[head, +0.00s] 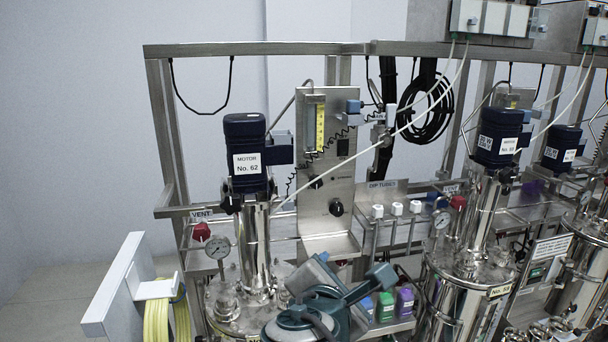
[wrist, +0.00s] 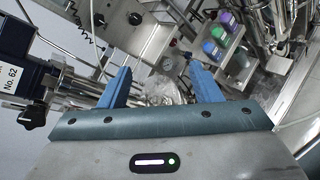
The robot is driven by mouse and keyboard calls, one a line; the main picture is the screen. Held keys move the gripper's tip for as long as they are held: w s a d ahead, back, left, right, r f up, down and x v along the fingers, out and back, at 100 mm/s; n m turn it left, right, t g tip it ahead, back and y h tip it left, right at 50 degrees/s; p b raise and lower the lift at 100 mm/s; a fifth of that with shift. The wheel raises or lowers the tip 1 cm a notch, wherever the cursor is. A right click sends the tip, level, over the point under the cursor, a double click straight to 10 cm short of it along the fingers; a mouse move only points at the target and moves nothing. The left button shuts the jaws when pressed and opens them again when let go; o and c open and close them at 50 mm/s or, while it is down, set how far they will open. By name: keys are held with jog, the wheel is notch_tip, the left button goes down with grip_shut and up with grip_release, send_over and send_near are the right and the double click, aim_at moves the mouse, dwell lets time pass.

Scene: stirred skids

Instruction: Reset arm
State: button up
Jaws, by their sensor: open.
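My arm shows at the bottom middle of the head view, in front of the first skid. My gripper (wrist: 160,88) fills the lower part of the wrist view. Its two blue fingers stand wide apart with nothing held between them. Behind the fingers are blurred metal parts of the skid and a clear, shiny piece. In the head view, the fingertips cannot be made out clearly.
A dark blue motor marked No. 62 (head: 247,150) stands on a steel vessel just left of my arm. A second vessel (head: 455,290) stands further right. A white rack with yellow hose (head: 157,318) is at left.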

jog(key=s+d+f+m+g+y, duration=0.1)
jog(key=s+d+f+m+g, duration=0.3)
jog(key=m, duration=0.8)
jog(key=s+d+f+m+g+y, duration=0.2)
jog(key=s+d+f+m+g, duration=0.2)
jog(key=f+m, duration=0.5)
jog(key=d+m+g, duration=0.2)
jog(key=d+m, duration=0.1)
jog(key=m, duration=0.1)
jog(key=shift+s+f, duration=0.3)
jog(key=shift+s, duration=0.05)
jog(key=shift+d, duration=0.1)
